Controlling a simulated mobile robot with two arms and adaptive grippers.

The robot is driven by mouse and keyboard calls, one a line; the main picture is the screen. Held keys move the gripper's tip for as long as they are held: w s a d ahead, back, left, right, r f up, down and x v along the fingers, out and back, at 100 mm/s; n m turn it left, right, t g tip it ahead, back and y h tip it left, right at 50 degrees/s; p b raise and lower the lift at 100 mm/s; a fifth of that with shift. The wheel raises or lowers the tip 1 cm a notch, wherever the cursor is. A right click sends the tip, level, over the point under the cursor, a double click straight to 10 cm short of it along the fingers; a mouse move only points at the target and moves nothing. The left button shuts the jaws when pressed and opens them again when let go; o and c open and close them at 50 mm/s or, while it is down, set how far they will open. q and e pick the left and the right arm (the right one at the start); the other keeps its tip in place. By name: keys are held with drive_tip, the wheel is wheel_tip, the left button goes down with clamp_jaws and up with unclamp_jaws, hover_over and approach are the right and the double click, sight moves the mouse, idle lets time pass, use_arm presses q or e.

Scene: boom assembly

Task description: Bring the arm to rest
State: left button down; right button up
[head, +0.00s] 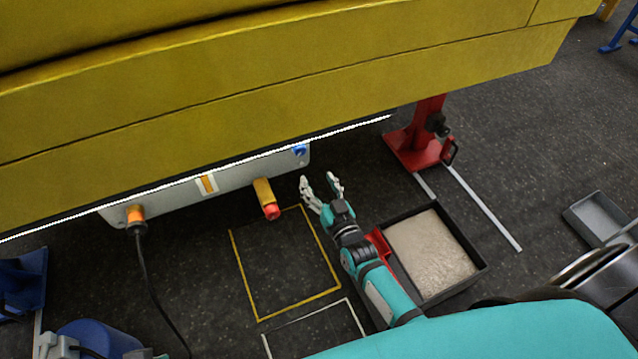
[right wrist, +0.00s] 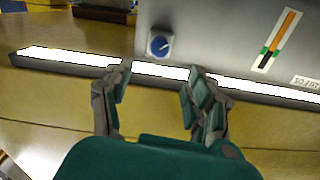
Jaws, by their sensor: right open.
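My right gripper (head: 320,184) is open and empty, with its fingers apart. It is in the middle of the head view, below the yellow boom (head: 300,80) and right of the grey panel box (head: 215,185). In the right wrist view the open fingers (right wrist: 157,80) point toward a lit strip (right wrist: 165,72) and the grey panel face (right wrist: 230,35), with nothing between them. My left gripper is not in the head view.
A dark tray (head: 484,268) lies right of my forearm. A red stand (head: 416,145) is behind it. The yellow-outlined floor area (head: 285,270) is empty.

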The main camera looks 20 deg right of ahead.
idle(0.5)
